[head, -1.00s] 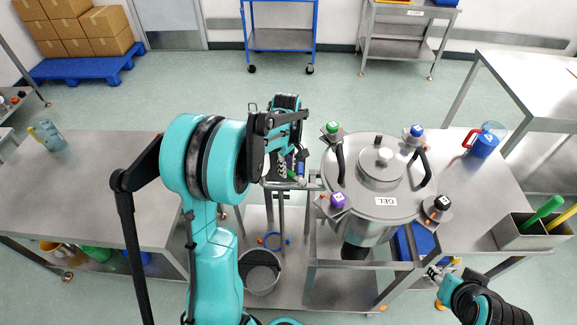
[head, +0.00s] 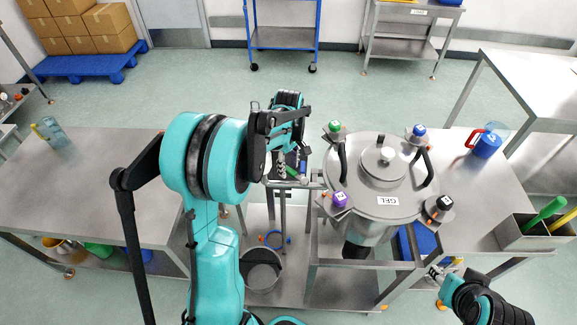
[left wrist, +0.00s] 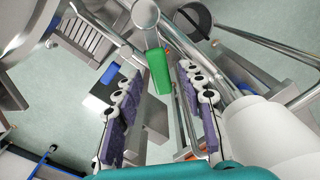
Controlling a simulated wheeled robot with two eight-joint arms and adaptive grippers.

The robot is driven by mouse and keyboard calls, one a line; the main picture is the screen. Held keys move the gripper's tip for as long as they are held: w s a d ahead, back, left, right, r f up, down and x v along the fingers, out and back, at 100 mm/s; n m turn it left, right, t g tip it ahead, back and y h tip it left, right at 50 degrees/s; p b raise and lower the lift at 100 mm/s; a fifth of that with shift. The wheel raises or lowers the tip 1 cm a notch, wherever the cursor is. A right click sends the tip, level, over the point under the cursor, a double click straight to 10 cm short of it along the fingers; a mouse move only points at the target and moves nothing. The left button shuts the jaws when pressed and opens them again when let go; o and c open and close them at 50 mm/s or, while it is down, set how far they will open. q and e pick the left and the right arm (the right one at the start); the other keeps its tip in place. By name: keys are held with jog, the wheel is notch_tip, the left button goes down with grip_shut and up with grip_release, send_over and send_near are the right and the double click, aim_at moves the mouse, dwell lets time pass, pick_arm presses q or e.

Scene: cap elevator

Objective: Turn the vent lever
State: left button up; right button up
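The vent lever's green handle (left wrist: 158,70) hangs at a metal pipe end in the left wrist view. My left gripper (left wrist: 160,100) is open, with purple-padded fingers on both sides of the handle. I see gaps between the handle and the fingers. In the head view my left gripper (head: 288,168) is beside the left side of the steel vessel (head: 362,205), and only a bit of green (head: 292,171) shows there. My right gripper (head: 437,272) is low at the right, by the vessel's stand. Its fingers are too small to read.
The vessel lid carries colored knobs, including a green one (head: 335,127) and a purple one (head: 340,199). Steel tables (head: 90,190) stand to either side. A grey bucket (head: 262,270) sits below my left gripper. A blue jug (head: 486,145) stands on the right table.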

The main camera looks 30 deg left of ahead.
aim_at(289, 168)
pick_arm(q)
notch_tip(289, 168, up, 12)
jog(key=shift+f, duration=0.2)
jog(key=shift+w, duration=0.1)
jog(key=c, duration=0.7)
jog(key=shift+w+r+m+p, duration=0.1)
jog(key=shift+w+m+p, duration=0.15)
jog(key=shift+m, duration=0.35)
grip_shut()
jog(key=w+d+f+m+g+p, duration=0.25)
jog(key=w+m+p, duration=0.5)
jog(key=m, duration=0.85)
jog(key=s+a+f+b, duration=0.2)
jog(key=s+f, duration=0.3)
jog(key=f, duration=0.4)
jog(key=shift+f+m+y+b, duration=0.3)
jog(key=shift+f+m+b, duration=0.1)
jog(key=shift+b, duration=0.35)
